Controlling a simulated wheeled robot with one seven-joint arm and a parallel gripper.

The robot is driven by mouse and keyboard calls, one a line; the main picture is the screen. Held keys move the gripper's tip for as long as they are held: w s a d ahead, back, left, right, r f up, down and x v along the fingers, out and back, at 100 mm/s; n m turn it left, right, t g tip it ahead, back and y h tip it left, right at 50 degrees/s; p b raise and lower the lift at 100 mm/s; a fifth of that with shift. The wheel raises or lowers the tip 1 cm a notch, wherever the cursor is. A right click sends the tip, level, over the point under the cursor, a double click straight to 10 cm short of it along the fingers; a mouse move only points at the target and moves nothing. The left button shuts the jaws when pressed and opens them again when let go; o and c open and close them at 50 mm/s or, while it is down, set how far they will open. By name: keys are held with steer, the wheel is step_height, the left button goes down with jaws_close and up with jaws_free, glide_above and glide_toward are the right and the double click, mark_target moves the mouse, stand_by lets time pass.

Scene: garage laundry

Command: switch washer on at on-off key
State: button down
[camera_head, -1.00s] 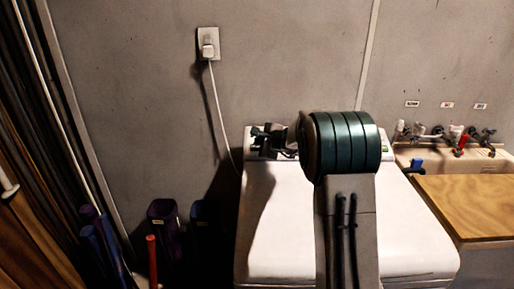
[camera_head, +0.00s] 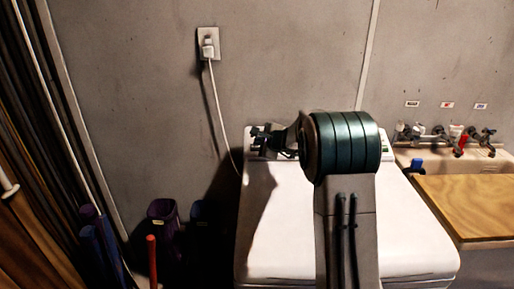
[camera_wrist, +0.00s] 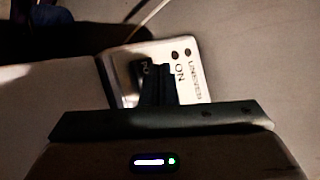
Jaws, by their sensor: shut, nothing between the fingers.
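The white washer (camera_head: 300,235) stands against the grey wall, with its control panel along the back edge; my arm hides much of the panel in the head view. In the wrist view the left end of the panel (camera_wrist: 190,75) shows printed lettering with "ON", two dark round spots and a dark key area beside the fingers. My gripper (camera_head: 258,141) is at the panel's left end, and it also shows in the wrist view (camera_wrist: 157,72). Its fingers are shut and empty, over or right beside the dark key area. I cannot tell whether they touch it.
A plug in a wall outlet (camera_head: 208,44) has a white cord hanging down behind the washer. A sink with taps (camera_head: 450,140) and a wooden worktop (camera_head: 470,200) are at the right. Dark bins (camera_head: 163,225) stand on the floor at the left.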

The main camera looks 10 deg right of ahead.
stand_by(0.3)
steer(key=shift+w+f+b, duration=0.15)
steer(key=shift+f+b, duration=0.3)
steer(key=shift+b, duration=0.15)
steer(key=shift+w+d+f+b, duration=0.1)
steer(key=shift+w+f+b, duration=0.05)
steer(key=shift+f+b, duration=0.45)
stand_by(1.1)
steer(key=shift+s+r, duration=0.25)
steer(key=shift+r, duration=0.6)
steer(key=shift+r+p, duration=0.1)
steer(key=shift+p, duration=0.2)
steer(key=r, duration=0.1)
steer(key=s+r+p, duration=0.1)
steer(key=r, duration=0.1)
steer(key=s+r+p, duration=0.1)
steer(key=shift+a+r, duration=0.25)
steer(key=shift+r, duration=0.05)
